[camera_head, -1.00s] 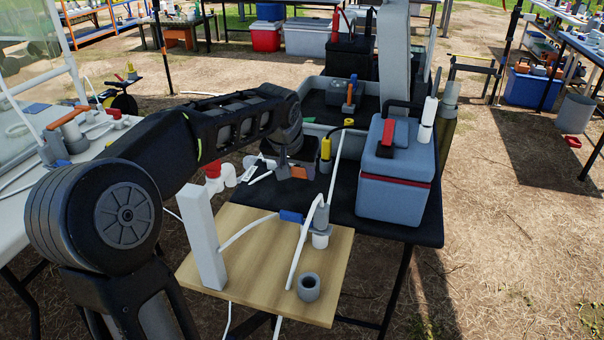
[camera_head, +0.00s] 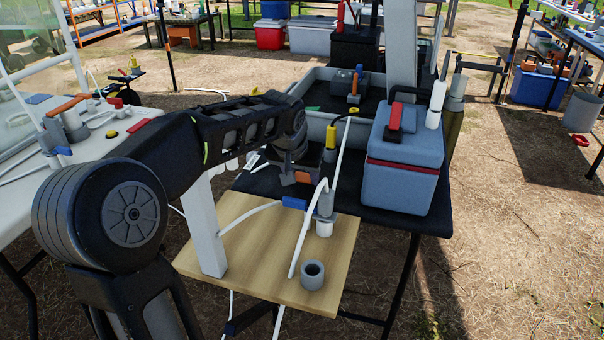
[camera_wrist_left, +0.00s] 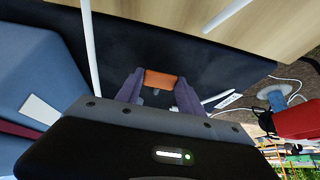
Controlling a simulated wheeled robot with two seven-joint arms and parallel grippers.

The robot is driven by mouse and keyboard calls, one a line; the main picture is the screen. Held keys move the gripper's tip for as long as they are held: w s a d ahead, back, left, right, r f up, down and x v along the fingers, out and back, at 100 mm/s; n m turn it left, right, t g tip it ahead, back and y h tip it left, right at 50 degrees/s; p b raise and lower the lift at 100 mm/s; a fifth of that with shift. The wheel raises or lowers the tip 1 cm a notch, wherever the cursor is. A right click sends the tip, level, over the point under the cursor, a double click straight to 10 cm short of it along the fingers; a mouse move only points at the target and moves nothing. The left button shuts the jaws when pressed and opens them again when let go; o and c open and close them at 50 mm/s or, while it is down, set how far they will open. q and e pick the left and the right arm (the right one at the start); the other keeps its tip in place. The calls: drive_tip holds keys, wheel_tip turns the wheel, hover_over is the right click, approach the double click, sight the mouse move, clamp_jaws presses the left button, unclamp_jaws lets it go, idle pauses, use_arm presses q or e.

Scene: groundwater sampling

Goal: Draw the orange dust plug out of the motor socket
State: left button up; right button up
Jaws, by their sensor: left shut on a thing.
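The orange dust plug (camera_head: 303,177) is between the fingertips of my left gripper (camera_head: 290,180), above the black table near the wooden board's back edge. In the left wrist view the orange plug (camera_wrist_left: 160,79) spans the gap between both fingers, and the gripper is shut on it. No socket shows around the plug in that view. A blue connector (camera_head: 294,202) on a white cable and a grey cylindrical fitting (camera_head: 325,203) are just in front of the gripper, over the board. I cannot tell which part is the motor socket. My right gripper is out of view.
The wooden board (camera_head: 250,264) carries a white post (camera_head: 203,225) and a short grey ring (camera_head: 312,274). A blue-grey cooler (camera_head: 402,165) stands to the right. A grey tray (camera_head: 312,92) lies behind. A white table (camera_head: 20,200) is at left.

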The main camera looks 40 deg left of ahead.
sight(301, 188)
use_arm(q)
drive_tip(key=shift+f+b, duration=0.45)
drive_tip(key=shift+f, duration=0.15)
drive_tip(key=shift+s+f+b, duration=0.15)
drive_tip(key=shift+f+b, duration=0.15)
drive_tip(key=shift+f, duration=0.1)
drive_tip(key=shift+s+f, duration=0.15)
drive_tip(key=shift+f, duration=0.25)
idle(0.4)
drive_tip(key=o, duration=1.2)
drive_tip(key=shift+f, duration=0.1)
drive_tip(key=shift+o, duration=0.9)
drive_tip(key=shift+s, duration=0.1)
drive_tip(key=v, duration=0.3)
drive_tip(key=p+v, duration=0.1)
drive_tip(key=v, duration=0.2)
drive_tip(key=w+p+v, duration=0.1)
drive_tip(key=v, duration=0.2)
drive_tip(key=shift+r, duration=0.35)
